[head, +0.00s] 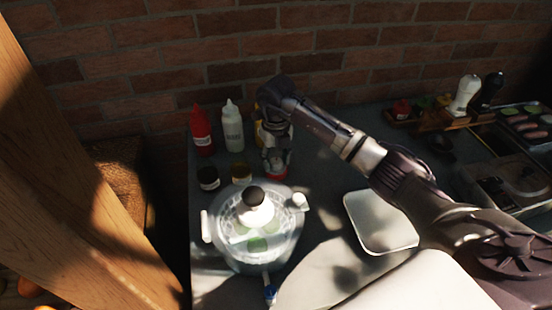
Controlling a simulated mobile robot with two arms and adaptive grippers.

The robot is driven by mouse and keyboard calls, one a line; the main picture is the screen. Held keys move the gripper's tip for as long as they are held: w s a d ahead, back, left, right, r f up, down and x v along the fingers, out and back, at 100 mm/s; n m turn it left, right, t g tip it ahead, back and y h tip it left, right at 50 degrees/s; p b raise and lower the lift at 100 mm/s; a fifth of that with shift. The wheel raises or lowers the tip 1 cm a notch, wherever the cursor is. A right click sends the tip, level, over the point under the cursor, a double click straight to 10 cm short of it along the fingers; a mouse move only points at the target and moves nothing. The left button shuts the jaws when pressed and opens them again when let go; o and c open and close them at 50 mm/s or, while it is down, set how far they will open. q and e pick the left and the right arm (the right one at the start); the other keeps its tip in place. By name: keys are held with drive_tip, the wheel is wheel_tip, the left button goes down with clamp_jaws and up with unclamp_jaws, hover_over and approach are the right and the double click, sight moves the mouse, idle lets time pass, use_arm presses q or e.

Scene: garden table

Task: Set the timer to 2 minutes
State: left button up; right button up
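A small red round thing (277,173), likely the timer, sits on the dark table behind the glass pot. Its face and any markings are too small and too covered to read. My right arm reaches in from the right, and its gripper (277,158) points down right at the top of the red thing. The fingertips look to be at or touching it. I cannot tell whether the fingers are closed on it. My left gripper is not in view.
A lidded glass pot (240,240) stands in front of the red thing. Small dark jars (208,178), a red bottle (202,132) and a white bottle (232,128) stand to its left. A pale square tray (375,225) lies to the right. A brick wall (200,60) closes the back.

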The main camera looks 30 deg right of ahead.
sight(276, 161)
drive_tip(key=c, duration=0.7)
drive_tip(key=shift+m, duration=0.5)
drive_tip(key=o, duration=1.1)
wheel_tip(276, 161, up, 12)
